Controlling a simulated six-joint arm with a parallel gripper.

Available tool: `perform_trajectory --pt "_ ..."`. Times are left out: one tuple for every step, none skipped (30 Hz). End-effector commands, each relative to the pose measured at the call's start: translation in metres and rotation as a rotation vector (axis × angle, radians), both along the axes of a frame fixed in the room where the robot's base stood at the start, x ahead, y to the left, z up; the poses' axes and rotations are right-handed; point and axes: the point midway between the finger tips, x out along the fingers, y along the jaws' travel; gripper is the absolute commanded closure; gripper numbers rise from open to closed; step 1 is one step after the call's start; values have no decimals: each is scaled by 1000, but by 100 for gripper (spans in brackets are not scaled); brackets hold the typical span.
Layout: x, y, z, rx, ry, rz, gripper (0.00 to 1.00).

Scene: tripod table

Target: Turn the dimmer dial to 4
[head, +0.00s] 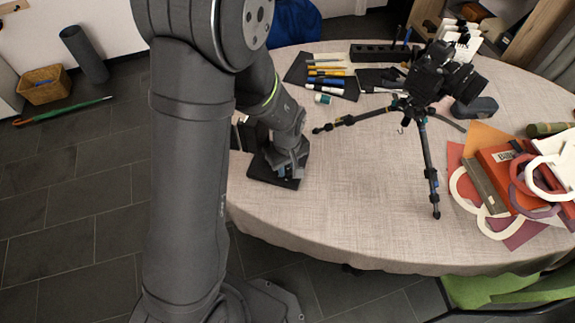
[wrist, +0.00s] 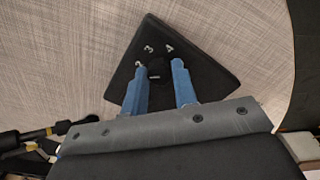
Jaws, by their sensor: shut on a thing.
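The dimmer is a dark triangular-looking plate (wrist: 202,60) with white digits. In the wrist view 3 and 4 are readable, and another digit by the left finger is partly hidden. Its round black dial (wrist: 157,70) sits between the two blue fingers of my gripper (wrist: 159,68), which is shut on it.
A black tripod with a camera (head: 437,75) stands right of my arm, one leg reaching toward it. Pens on a dark mat (head: 330,75) and a small bottle (head: 323,98) lie behind. Books and paper rings (head: 500,185) crowd the right. The cloth-covered table's (head: 350,210) front middle is clear.

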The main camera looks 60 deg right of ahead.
Motion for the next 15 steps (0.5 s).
perform_trajectory --pt "0 -1 0 -1 0 -4 97" --pt "0 -1 0 -1 0 -7 97" --pt "0 -1 0 -1 0 -9 97" --pt "0 -1 0 -1 0 -10 97" --pt "0 -1 0 -1 0 -11 97" --pt "0 -1 0 -1 0 -11 97" --pt "0 -1 0 -1 0 -11 97" --pt "0 -1 0 -1 0 -11 97" --pt "0 -1 0 -1 0 -11 97" --pt "0 -1 0 -1 0 -11 97" --pt "0 -1 0 -1 0 -11 97" --pt "0 -1 0 -1 0 -11 97" --pt "0 -1 0 -2 0 -11 97" --pt "0 -1 0 -2 0 -11 72" --pt "0 -1 0 -1 0 -10 64"
